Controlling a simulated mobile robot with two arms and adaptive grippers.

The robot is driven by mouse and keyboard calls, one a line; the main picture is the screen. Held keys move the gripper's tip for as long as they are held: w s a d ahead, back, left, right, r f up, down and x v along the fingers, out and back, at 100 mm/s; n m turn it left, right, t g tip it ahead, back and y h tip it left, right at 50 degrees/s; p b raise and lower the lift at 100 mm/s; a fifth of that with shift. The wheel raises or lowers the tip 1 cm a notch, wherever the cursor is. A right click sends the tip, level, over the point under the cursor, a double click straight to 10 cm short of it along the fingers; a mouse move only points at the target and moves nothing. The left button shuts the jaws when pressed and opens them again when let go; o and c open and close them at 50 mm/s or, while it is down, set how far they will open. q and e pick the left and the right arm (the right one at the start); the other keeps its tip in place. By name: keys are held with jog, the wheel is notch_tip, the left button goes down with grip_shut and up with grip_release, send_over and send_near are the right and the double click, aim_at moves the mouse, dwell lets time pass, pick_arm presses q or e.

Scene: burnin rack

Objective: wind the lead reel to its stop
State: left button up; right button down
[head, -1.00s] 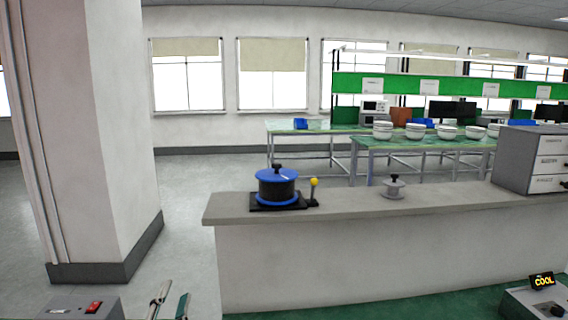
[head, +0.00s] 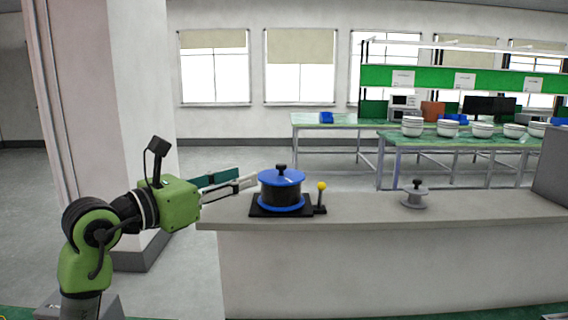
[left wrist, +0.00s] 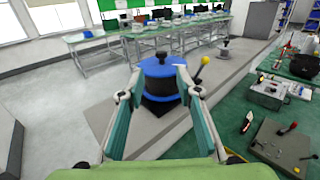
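The lead reel (head: 281,192) has blue flanges, a dark drum and a black knob on top. It stands upright on a black base plate (head: 258,211) near the left end of the grey counter. A lever with a yellow ball (head: 321,187) stands at its right. My left gripper (head: 250,181) is level with the reel, close to its left side. In the left wrist view the reel (left wrist: 158,87) appears between the two open, spread fingers (left wrist: 158,72). I cannot tell whether a fingertip touches it. My right gripper is not in view.
A small grey spool (head: 415,196) stands on the counter (head: 360,208), right of the reel. A grey cabinet (head: 553,165) is at the right edge. A pillar (head: 140,90) stands behind my left arm. Green benches with white bowls (head: 411,127) are behind.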

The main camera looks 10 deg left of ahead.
aim_at(277, 166)
pick_arm(q)
jog(key=p+x, duration=0.4)
jog(key=x, duration=0.7)
jog(key=shift+w+d+r, duration=0.1)
jog(key=shift+d+r, duration=0.05)
jog(key=shift+d, duration=0.05)
jog(key=shift+x, duration=0.8)
jog(key=shift+f, duration=0.2)
grip_shut()
